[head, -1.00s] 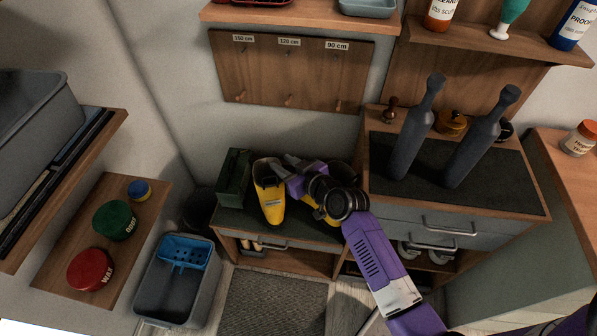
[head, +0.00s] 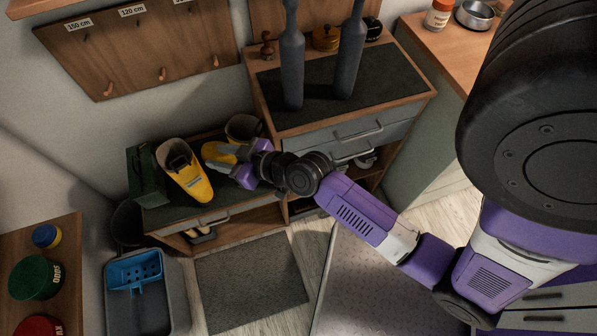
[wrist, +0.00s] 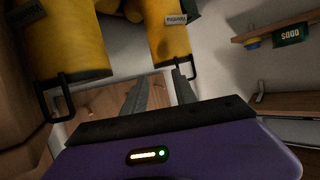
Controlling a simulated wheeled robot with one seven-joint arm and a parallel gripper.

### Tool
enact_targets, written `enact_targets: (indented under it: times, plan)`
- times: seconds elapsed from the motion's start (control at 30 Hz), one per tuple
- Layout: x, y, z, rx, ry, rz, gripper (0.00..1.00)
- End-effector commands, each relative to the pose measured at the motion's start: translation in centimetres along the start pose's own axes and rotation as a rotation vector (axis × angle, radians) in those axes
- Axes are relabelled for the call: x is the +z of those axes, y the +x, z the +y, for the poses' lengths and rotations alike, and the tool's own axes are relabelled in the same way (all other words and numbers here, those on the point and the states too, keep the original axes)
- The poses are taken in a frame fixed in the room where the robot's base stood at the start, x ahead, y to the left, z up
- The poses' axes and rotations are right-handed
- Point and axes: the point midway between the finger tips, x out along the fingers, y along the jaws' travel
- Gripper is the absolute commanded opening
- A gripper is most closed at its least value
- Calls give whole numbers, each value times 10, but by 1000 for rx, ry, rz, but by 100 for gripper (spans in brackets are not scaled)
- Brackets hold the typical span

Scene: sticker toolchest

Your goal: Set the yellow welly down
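One yellow welly (head: 188,178) stands on the low bench, its dark opening up and its toe towards the front. A second yellow shape (head: 218,155), apparently the other welly, is behind my gripper and partly hidden by it. My gripper (head: 238,168) is low over the bench, to the right of the first welly. In the wrist view two wellies, one at left (wrist: 75,40) and one at right (wrist: 170,42), show upside down with black loops at their rims. My gripper's fingers (wrist: 158,92) are apart there, with nothing visible between them.
A green box (head: 146,176) stands left of the wellies on the bench (head: 205,218). Two tall grey bottle shapes (head: 291,68) stand on the cabinet to the right. A grey tub (head: 170,300) and a mat (head: 250,282) are on the floor in front.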

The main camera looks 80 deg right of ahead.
Motion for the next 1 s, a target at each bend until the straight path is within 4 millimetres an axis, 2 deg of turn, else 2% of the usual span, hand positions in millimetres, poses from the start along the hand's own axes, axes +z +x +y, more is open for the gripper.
enact_targets:
  times: [0.03, 0.1, 0.27, 0.37, 0.5, 0.6, 0.7, 0.8, 1.0]
  plan:
    - [14, -20, -11, 2, -5, -13, 34]
    - [26, -47, -22, 12, -13, -16, 34]
    - [37, -113, -44, 13, -35, -2, 34]
    - [34, -154, -57, -3, -49, 16, 34]
    - [21, -210, -73, -45, -69, 48, 34]
    - [7, -242, -83, -82, -77, 71, 34]
    - [-5, -264, -91, -115, -81, 88, 34]
    - [-13, -278, -96, -138, -83, 100, 34]
    - [-18, -284, -98, -149, -84, 108, 34]
